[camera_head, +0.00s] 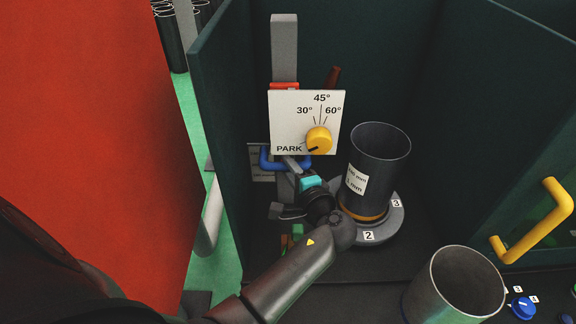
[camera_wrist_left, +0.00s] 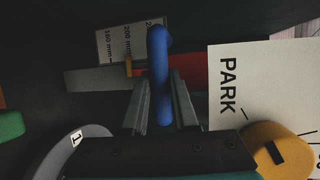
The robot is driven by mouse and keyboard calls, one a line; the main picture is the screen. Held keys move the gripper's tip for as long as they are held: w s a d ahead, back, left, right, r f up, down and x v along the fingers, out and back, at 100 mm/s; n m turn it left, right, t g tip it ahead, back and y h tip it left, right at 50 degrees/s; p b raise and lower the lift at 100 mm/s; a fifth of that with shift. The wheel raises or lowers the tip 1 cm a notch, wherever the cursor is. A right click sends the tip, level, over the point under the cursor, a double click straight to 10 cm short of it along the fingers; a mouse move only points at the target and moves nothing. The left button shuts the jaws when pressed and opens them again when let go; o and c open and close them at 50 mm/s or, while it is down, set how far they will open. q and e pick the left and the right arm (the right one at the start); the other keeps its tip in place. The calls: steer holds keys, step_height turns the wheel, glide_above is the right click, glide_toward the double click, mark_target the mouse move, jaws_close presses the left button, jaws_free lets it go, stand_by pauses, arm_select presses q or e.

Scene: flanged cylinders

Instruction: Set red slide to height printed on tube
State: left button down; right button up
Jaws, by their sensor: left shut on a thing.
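The red slide (camera_head: 284,86) shows as a thin strip on the grey upright post (camera_head: 284,45), mostly hidden behind a white dial plate. In the left wrist view the red slide (camera_wrist_left: 200,68) lies behind my fingers. A blue handle (camera_head: 270,163) is below the plate. My left gripper (camera_wrist_left: 160,108) is shut on the blue handle (camera_wrist_left: 159,60).
The white plate (camera_head: 290,115) carries a yellow knob (camera_head: 319,139) pointing toward PARK. The tube stands on a round numbered base (camera_head: 392,226). A grey open cylinder (camera_head: 455,285), a blue knob (camera_head: 523,308) and a yellow door handle (camera_head: 540,225) are at right. Dark walls enclose the bay.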

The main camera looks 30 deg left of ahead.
mark_target(288, 152)
arm_select(q)
step_height(288, 152, up, 5)
steer(key=p, duration=0.4)
steer(key=shift+f, duration=0.15)
steer(key=shift+w, duration=0.1)
steer(key=shift+a, duration=0.1)
steer(key=c, duration=0.7)
jaws_free()
steer(key=shift+f, duration=0.1)
